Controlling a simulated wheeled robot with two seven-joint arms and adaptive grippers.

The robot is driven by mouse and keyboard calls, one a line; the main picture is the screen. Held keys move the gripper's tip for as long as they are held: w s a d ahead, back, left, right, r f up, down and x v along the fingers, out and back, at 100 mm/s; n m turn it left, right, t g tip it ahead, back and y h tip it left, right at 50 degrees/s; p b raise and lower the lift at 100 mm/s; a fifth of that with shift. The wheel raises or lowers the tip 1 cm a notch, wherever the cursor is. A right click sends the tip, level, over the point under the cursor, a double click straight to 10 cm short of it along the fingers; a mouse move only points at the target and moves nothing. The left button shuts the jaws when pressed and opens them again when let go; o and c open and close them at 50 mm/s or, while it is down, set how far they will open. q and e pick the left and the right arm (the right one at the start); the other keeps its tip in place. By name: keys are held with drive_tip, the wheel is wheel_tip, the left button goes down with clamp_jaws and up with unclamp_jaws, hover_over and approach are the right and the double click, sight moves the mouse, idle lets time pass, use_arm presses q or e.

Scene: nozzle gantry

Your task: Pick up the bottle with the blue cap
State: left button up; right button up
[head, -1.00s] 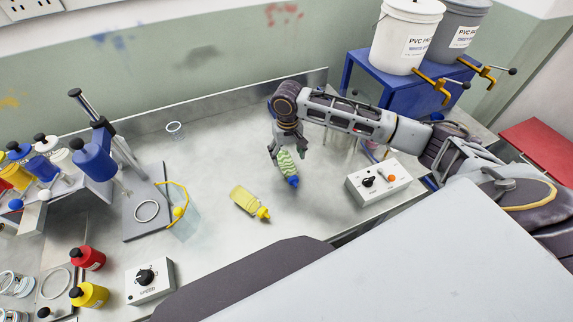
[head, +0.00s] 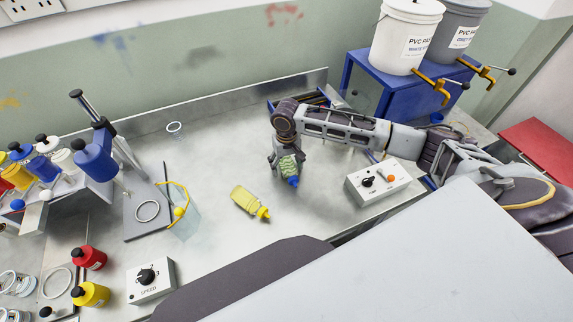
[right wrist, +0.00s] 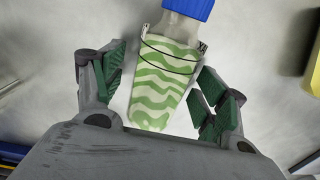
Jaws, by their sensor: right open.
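The bottle with the blue cap (head: 289,167) has a green and white wavy body and lies on the metal bench in the head view. In the right wrist view the bottle (right wrist: 160,85) lies between the fingers, its blue cap pointing away from the palm. My right gripper (head: 283,160) is directly over it, with a finger on each side. Its jaws (right wrist: 160,80) are open, with a gap visible at the left finger; whether the right finger touches the bottle I cannot tell. My left gripper is not in view.
A yellow bottle (head: 250,202) lies to the left on the bench. A grey control box (head: 378,182) with knobs stands to the right.

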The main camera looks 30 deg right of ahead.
sight(286, 160)
drive_tip(key=c, duration=1.2)
drive_tip(key=shift+c, duration=0.2)
drive_tip(key=shift+r, duration=5.05)
drive_tip(key=shift+r, duration=0.1)
drive_tip(key=shift+r+p, duration=1.9)
drive_tip(key=shift+p, duration=1)
drive_tip(key=shift+f, duration=0.1)
